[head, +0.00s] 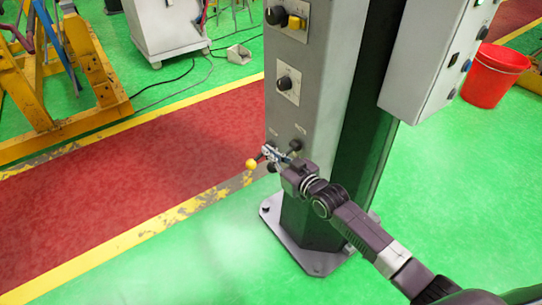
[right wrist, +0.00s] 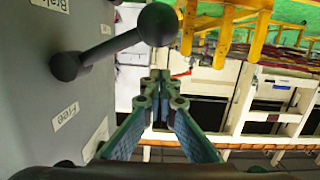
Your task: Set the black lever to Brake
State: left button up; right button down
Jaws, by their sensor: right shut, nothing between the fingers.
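The black lever (right wrist: 110,47) shows in the right wrist view, with a round hub on the grey panel and a ball knob at its free end. Its rod slants up and right in that view. The label "Brake" (right wrist: 62,5) is above the hub and the label "Free" (right wrist: 65,115) is below it. My right gripper (right wrist: 160,78) is shut and empty, just below the ball knob in the picture, apart from it. In the head view my right gripper (head: 270,153) is at the lower panel of the grey column and partly covers the lever area. My left gripper is out of view.
A yellow ball knob (head: 252,163) sticks out left of my right gripper. The grey column (head: 325,70) carries rotary switches (head: 284,83). A grey control box (head: 435,60) and a red bucket (head: 490,78) are at the right. The green floor in front is clear.

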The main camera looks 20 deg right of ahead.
jog(key=shift+b+v, duration=0.5)
jog(key=shift+v, duration=0.35)
jog(key=v, duration=0.8)
jog(key=shift+r, duration=0.4)
jog(key=shift+s, duration=0.1)
jog(key=s+d+f+m+g+h, duration=0.15)
jog(key=s+f, duration=0.35)
jog(key=f, duration=0.7)
jog(key=s+d+f+g+h, duration=0.25)
jog(key=s+f, duration=0.25)
jog(key=f, duration=0.7)
jog(key=s+d+f+m+g+h, duration=0.1)
jog(key=s+d+f+g, duration=0.25)
jog(key=f, duration=0.75)
jog(key=s+a+f+g, duration=0.1)
jog(key=s+f, duration=0.5)
jog(key=s, duration=0.6)
jog(key=s+a+f+g, duration=0.2)
jog(key=s+f, duration=0.5)
jog(key=s, duration=0.5)
jog(key=s+a+f+g, duration=0.2)
jog(key=s+f+g, duration=0.2)
jog(key=s, duration=0.9)
notch_tip(320, 180, down, 2)
jog(key=shift+f+n, duration=0.2)
jog(key=shift+n, duration=0.15)
